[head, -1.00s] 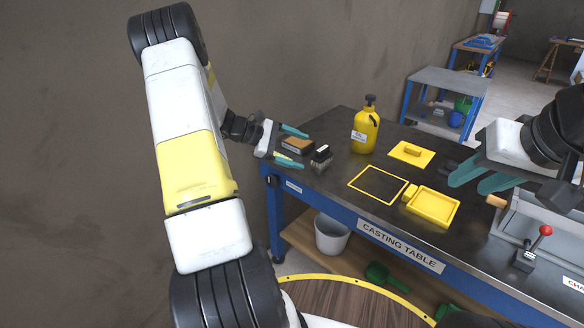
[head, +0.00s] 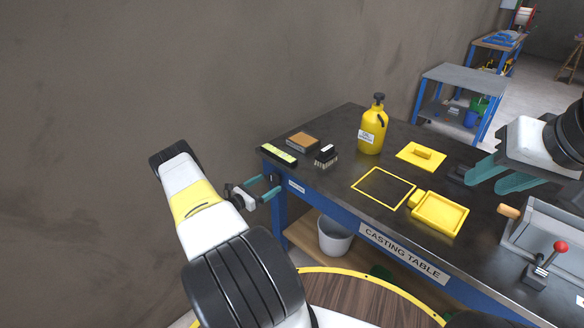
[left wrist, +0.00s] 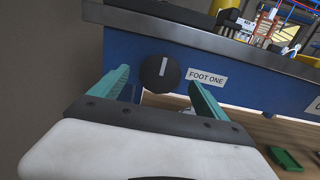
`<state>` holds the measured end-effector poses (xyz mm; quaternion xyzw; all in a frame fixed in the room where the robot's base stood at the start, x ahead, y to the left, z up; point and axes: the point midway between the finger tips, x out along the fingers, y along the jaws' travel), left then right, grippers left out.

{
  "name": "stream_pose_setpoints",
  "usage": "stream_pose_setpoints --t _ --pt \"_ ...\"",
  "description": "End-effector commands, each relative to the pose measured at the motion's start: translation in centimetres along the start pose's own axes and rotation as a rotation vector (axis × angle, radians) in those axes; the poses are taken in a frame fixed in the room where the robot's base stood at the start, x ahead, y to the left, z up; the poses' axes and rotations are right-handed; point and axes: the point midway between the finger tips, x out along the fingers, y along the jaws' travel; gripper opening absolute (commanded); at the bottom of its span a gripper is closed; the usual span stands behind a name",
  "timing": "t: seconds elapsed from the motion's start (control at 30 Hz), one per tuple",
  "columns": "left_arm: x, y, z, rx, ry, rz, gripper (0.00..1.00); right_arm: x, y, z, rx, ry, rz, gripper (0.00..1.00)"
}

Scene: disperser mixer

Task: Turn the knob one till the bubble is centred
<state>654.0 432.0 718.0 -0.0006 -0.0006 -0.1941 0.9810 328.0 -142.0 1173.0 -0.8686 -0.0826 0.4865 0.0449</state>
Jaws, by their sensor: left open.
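The knob (left wrist: 161,73) is a round black dial with a white line close to upright. It sits on the blue table side left of a "FOOT ONE" label (left wrist: 206,78). My left gripper (head: 272,187) is open at the table's left end; in the left wrist view its teal fingers (left wrist: 160,84) stand on either side of the knob, with no clear contact. A black level with a pale yellow-green strip (head: 279,154) lies on the table's left corner; its bubble is too small to make out. My right gripper (head: 498,176) is open and empty above the table's right part.
The casting table (head: 337,172) holds a brush (head: 326,156), a brown-topped block (head: 302,142), a yellow bottle (head: 371,132), a yellow frame (head: 383,188) and a yellow tray (head: 440,214). A red-knobbed lever (head: 560,247) is at right. A white bucket (head: 334,236) stands below.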

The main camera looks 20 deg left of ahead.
Motion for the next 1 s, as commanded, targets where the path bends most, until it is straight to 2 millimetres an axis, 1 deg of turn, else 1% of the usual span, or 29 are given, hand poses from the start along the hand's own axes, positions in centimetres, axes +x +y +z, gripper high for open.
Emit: stream_pose_setpoints --t 0.03,0.1,0.23,0.4,0.6,0.67,0.7,0.77,0.9,0.93,1.0 --pt "1.0 -0.1 0.0 0.001 -0.001 -0.003 0.86 0.0 0.0 0.0 0.0 0.0 0.0 0.36" --pt "2.0 -0.1 0.0 0.003 0.0 -0.003 0.86 0.0 0.0 0.0 0.0 0.0 0.0 0.36" --pt "3.4 0.0 0.0 0.002 0.001 -0.002 0.86 0.0 0.0 0.0 0.0 0.0 0.0 0.36" --pt "4.0 -0.1 0.0 0.001 0.001 -0.002 0.86 0.0 0.0 0.0 0.0 0.0 0.0 0.36" --pt "4.0 -0.1 0.0 0.001 0.001 -0.002 0.86 0.0 0.0 0.0 0.0 0.0 0.0 0.36" --pt "4.0 -0.1 0.0 0.001 0.001 -0.002 0.74 0.0 0.0 0.0 0.0 0.0 0.0 0.36" --pt "4.0 -0.1 0.0 0.001 0.001 -0.002 0.66 0.0 0.0 0.0 0.0 0.0 0.0 0.36" --pt "4.0 0.0 0.0 0.001 0.001 -0.002 0.54 0.0 0.0 0.0 0.0 0.0 0.0 0.36" --pt "4.0 0.0 0.0 0.002 0.001 -0.002 0.27 0.0 0.0 0.0 0.0 0.0 0.0 0.36" --pt "4.0 0.0 0.0 0.002 0.001 -0.002 0.24 0.0 0.0 0.0 0.0 0.0 0.0 0.36" --pt "4.0 0.0 0.0 0.001 0.001 -0.002 0.24 0.0 0.0 0.0 0.0 0.0 0.0 0.36"
